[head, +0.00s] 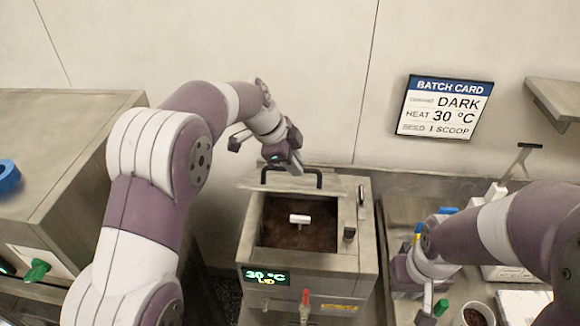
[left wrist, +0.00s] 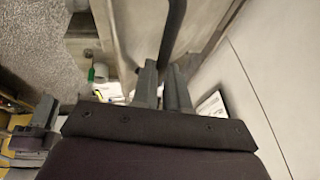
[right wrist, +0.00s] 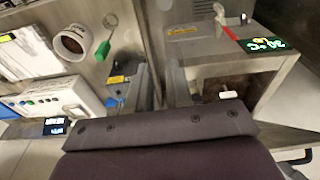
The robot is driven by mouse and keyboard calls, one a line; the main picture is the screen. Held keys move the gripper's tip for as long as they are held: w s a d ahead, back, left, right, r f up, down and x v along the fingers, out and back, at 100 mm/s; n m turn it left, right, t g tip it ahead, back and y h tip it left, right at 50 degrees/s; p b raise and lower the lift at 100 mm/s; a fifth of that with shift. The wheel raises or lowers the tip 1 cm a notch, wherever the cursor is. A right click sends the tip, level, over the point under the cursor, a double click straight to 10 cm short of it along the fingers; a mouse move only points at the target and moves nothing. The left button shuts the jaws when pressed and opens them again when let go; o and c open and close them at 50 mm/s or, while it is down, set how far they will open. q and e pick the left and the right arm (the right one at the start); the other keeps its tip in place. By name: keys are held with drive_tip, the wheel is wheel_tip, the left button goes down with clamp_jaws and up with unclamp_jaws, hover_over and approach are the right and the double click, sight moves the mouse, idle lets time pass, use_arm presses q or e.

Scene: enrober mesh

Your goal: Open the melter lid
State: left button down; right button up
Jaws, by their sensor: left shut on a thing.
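The melter (head: 310,262) stands in the middle of the head view. Its top opening shows brown chocolate with a small white piece (head: 299,219) in it. The grey lid (head: 262,184) is at the back edge of the opening, swung up off it, with a black bar handle (head: 318,178). My left gripper (head: 294,166) is shut on the handle; the dark bar (left wrist: 173,35) runs up from between its fingers in the left wrist view. My right gripper (right wrist: 161,88) is open and empty, to the right of the melter; its fingertips are hard to make out in the head view.
A batch card (head: 445,107) on the wall reads DARK, 30 °C, 1 scoop. The melter display (head: 266,277) reads 30 °C and LID. A grey cabinet (head: 60,130) stands left.

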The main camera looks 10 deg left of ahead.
use_arm(q)
drive_tip(key=shift+f, duration=0.25)
use_arm(e)
drive_tip(key=a+n, duration=0.1)
drive_tip(key=a, duration=0.1)
drive_tip(key=a+n, duration=0.1)
drive_tip(key=a, duration=0.1)
drive_tip(key=a+f+n, duration=0.1)
drive_tip(key=shift+s+a, duration=0.4)
clamp_jaws()
use_arm(q)
drive_tip(key=shift+w+a, duration=0.1)
use_arm(e)
drive_tip(key=n+t, duration=1.2)
drive_tip(key=n, duration=2.1)
approach(271, 190)
drive_tip(key=w, duration=0.6)
drive_tip(key=w+f, duration=0.1)
drive_tip(key=w, duration=0.2)
drive_tip(key=shift+f, duration=0.1)
drive_tip(key=shift+w+m, duration=0.1)
drive_tip(key=shift+m, duration=0.2)
